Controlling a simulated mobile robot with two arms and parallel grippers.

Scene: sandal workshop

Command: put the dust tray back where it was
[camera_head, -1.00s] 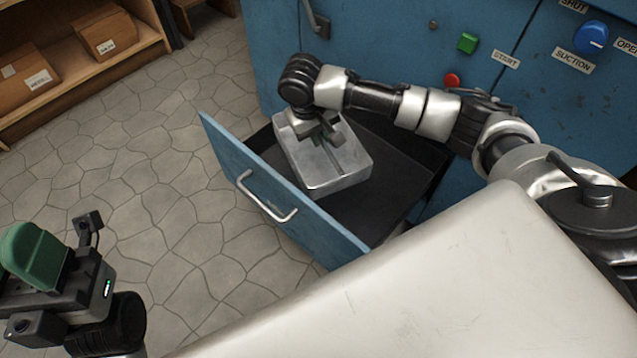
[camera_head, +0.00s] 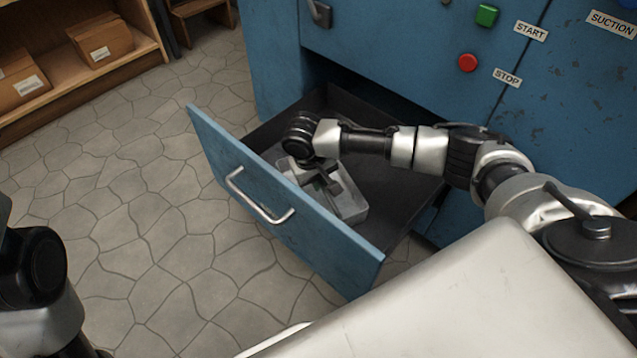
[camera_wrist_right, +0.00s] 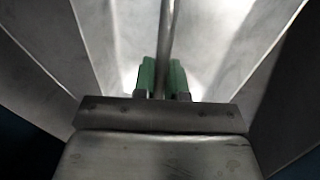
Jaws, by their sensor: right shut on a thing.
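The dust tray (camera_head: 350,206) is a grey metal box. It is inside the open blue drawer (camera_head: 290,222), close behind the drawer front; I cannot tell whether it rests on the drawer floor. My right gripper (camera_head: 326,182) reaches down into the tray and is shut on it. In the right wrist view, the green fingertips (camera_wrist_right: 162,78) close on a thin metal bar (camera_wrist_right: 168,45), with the tray's grey walls (camera_wrist_right: 240,40) around. My left arm shows at the lower left, but its gripper is out of the frame.
The drawer is pulled out from a blue machine (camera_head: 400,60) with a green button (camera_head: 487,15) and a red button (camera_head: 467,63). The dark drawer floor (camera_head: 385,215) is bare right of the tray. A shelf with cardboard boxes (camera_head: 100,40) stands at the upper left.

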